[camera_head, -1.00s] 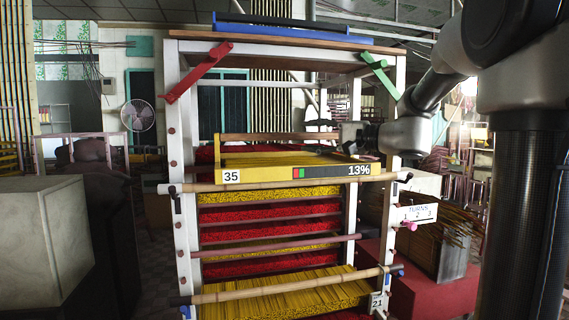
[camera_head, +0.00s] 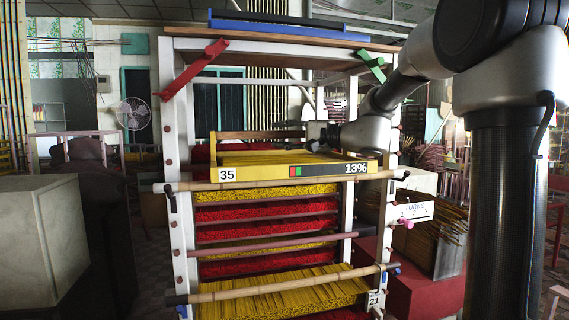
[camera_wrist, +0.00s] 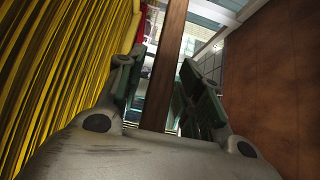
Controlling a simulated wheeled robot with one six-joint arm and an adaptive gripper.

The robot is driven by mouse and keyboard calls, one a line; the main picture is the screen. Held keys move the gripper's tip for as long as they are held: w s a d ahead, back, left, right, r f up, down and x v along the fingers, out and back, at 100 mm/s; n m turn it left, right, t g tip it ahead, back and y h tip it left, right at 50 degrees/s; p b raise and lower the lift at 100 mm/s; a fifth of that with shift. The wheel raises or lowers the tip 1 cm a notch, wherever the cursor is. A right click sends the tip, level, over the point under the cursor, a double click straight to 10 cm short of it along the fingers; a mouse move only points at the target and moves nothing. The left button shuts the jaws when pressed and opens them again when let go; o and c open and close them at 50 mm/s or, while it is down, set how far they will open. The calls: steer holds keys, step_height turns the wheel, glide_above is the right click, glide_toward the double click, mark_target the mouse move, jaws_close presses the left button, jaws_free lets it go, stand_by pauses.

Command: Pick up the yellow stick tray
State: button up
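The yellow stick tray (camera_head: 270,172) rests on the upper level of a white rack, with a yellow front board marked 35 and 13%. Its yellow sticks (camera_head: 275,157) lie behind that board, and a brown wooden rail (camera_head: 262,135) runs along its back. My gripper (camera_head: 313,137) is over the tray's rear, right of centre. In the wrist view, my gripper's two dark fingers (camera_wrist: 160,85) are apart, with the brown rail (camera_wrist: 167,65) running between them and gaps showing beside it. The yellow sticks (camera_wrist: 50,80) fill the left of that view.
The white rack (camera_head: 179,130) holds more red and yellow stick layers below. Bamboo poles (camera_head: 285,287) cross its front. A red lever (camera_head: 190,72) and a green lever (camera_head: 372,66) hang from the upper posts. A pale box (camera_head: 40,240) stands at left.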

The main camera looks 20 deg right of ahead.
jaws_close()
steer(key=shift+r, duration=0.15)
steer(key=shift+r, duration=0.2)
step_height(320, 180, up, 3)
steer(key=shift+f, duration=0.1)
steer(key=s, duration=1.8)
